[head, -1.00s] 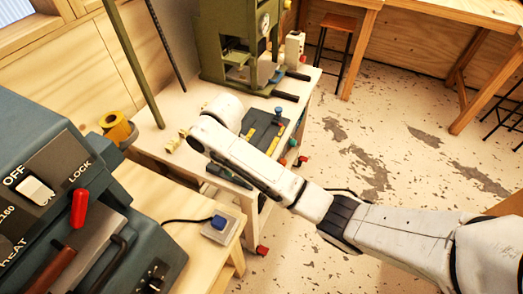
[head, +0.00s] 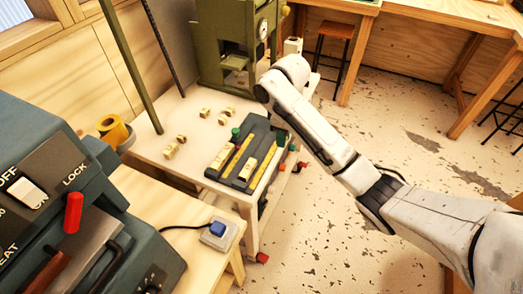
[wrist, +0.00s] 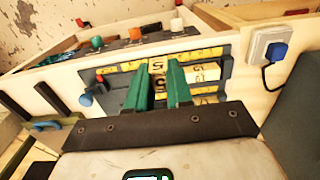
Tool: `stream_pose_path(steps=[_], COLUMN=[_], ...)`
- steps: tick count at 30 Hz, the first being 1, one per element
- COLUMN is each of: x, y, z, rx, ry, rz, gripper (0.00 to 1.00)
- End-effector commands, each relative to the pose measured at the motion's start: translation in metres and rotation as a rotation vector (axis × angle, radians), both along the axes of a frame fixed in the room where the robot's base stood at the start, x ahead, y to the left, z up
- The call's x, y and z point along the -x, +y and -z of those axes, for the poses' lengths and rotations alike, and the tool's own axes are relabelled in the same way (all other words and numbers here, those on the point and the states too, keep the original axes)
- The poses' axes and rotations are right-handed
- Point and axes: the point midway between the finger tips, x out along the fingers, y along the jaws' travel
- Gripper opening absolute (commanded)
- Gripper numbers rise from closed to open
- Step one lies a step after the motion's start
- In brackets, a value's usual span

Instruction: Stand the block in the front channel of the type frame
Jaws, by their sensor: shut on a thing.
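The type frame (head: 212,172) is a dark tray with channels on the white bench, holding yellow strips and cream blocks; it also shows in the wrist view (wrist: 104,102). My gripper (wrist: 158,80) shows there as two green fingers, shut on a cream block (wrist: 157,67) with a dark character on its face. The fingers and block are in front of or over the frame; I cannot tell whether the block touches a channel. Other lettered blocks (wrist: 206,73) lie in the frame to the right of the fingers.
Several loose cream blocks (head: 205,112) lie on the bench behind and left of the frame. A green press (head: 222,50) stands at the back. A blue-button box (head: 218,232) and a dark machine (head: 60,180) are at the front left.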

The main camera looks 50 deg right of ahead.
Motion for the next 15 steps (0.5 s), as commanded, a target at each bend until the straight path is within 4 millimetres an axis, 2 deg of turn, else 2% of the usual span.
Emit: stream_pose_path(steps=[1, 9, 15], x=[-0.009, -0.049, -0.066], y=[0.0, -0.003, -0.005], z=[0.011, 0.03, 0.047], rx=[0.003, 0.001, 0.001], ry=[0.0, 0.0, 0.002], rz=[-0.003, -0.001, 0.0], gripper=[0.0, 0.0, 0.0])
